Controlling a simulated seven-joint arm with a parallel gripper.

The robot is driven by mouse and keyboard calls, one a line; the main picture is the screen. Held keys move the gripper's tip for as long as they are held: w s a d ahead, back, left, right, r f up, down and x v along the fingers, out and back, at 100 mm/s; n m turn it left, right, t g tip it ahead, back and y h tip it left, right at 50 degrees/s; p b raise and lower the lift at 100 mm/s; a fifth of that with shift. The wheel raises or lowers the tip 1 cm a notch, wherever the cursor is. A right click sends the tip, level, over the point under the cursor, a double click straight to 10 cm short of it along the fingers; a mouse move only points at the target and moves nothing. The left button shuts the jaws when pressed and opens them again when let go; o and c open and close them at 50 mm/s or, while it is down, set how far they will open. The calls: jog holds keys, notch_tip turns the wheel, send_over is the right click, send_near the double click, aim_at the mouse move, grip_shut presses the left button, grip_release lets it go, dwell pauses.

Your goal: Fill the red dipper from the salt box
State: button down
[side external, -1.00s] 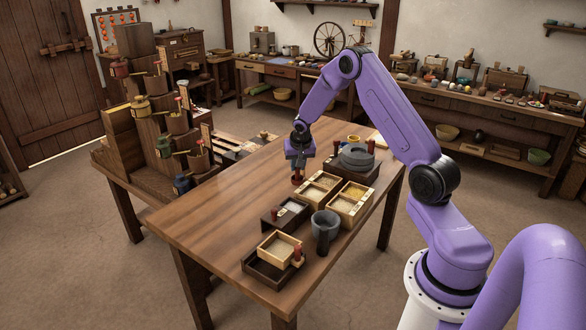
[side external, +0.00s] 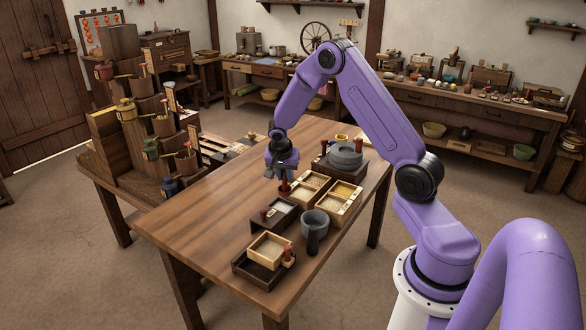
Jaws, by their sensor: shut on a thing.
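My gripper (side external: 283,177) is over the middle of the table with its fingers pointing down, shut on a small red piece, which looks like the red dipper (side external: 284,187). The piece hangs just behind a dark box with white contents, which looks like the salt box (side external: 262,226). The dipper seems to be above the table and outside that box; its exact height and what it contains are too small to tell. Another red-topped piece stands at the left of the dark box.
Pale boxes of grain (side external: 334,216) stand just right of my gripper, with a grey stone quern (side external: 345,153) behind. A grey mortar (side external: 315,223) and a pale tray (side external: 269,250) in a dark one are in front. The table's left side (side external: 200,225) is clear.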

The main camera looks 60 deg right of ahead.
aim_at(280, 193)
jog(key=shift+w+a+f+m+g, duration=0.35)
jog(key=shift+a+f+m, duration=0.25)
jog(key=shift+m, duration=0.2)
jog(key=shift+f, duration=3.95)
jog(key=shift+r, duration=0.1)
jog(key=shift+r, duration=3.65)
jog(key=shift+r, duration=0.1)
